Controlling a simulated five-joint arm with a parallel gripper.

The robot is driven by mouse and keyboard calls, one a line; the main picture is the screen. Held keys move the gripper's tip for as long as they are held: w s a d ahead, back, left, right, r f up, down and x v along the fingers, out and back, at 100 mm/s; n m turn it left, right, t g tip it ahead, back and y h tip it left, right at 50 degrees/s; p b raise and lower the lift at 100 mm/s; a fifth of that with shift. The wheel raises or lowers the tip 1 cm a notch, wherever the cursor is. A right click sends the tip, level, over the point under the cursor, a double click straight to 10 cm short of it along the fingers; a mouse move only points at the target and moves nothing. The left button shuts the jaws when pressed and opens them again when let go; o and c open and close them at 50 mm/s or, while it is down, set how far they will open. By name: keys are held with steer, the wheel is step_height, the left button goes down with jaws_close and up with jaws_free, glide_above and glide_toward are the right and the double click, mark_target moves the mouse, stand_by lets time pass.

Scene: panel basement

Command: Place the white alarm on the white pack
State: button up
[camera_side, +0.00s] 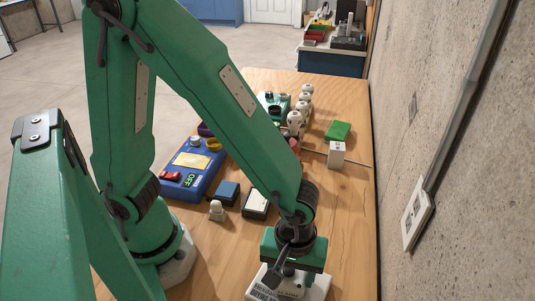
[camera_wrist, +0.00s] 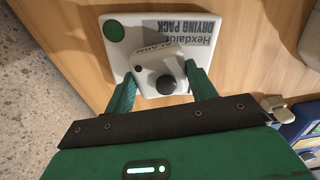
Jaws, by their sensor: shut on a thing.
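The white pack (camera_wrist: 195,28), lettered "DRYING PACK" with a green dot, lies on the table; its edge shows in the side view (camera_side: 262,287) below my gripper. The white alarm (camera_wrist: 151,58), a small block lettered "ALARM" with a black knob, is between my fingers in the wrist view. My gripper (camera_wrist: 163,84) is shut on the alarm, over the pack's surface. In the side view my gripper (camera_side: 290,268) largely hides the alarm. I cannot tell whether the alarm touches the pack.
A blue panel marked "OFF" (camera_side: 190,172) lies at left. A white box (camera_side: 337,154) and green block (camera_side: 338,131) stand near the concrete wall (camera_side: 450,130). Table right of my gripper is clear.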

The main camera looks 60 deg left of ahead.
mark_target(291, 272)
steer(key=shift+f, duration=0.4)
steer(key=o, duration=1.1)
steer(key=shift+c, duration=0.2)
steer(key=shift+r, duration=0.2)
step_height(291, 272, up, 12)
steer(key=shift+a, duration=0.1)
stand_by(0.3)
steer(key=a+r+m+t, duration=0.2)
steer(key=a+r+m, duration=0.2)
steer(key=a, duration=0.6)
steer(key=a+r+m+t, duration=0.3)
steer(key=a+r+m, duration=0.1)
steer(key=a, duration=0.7)
steer(key=shift+w+a+r+m+t, duration=0.2)
steer(key=shift+w+m+t, duration=0.1)
steer(key=shift+w+m, duration=0.15)
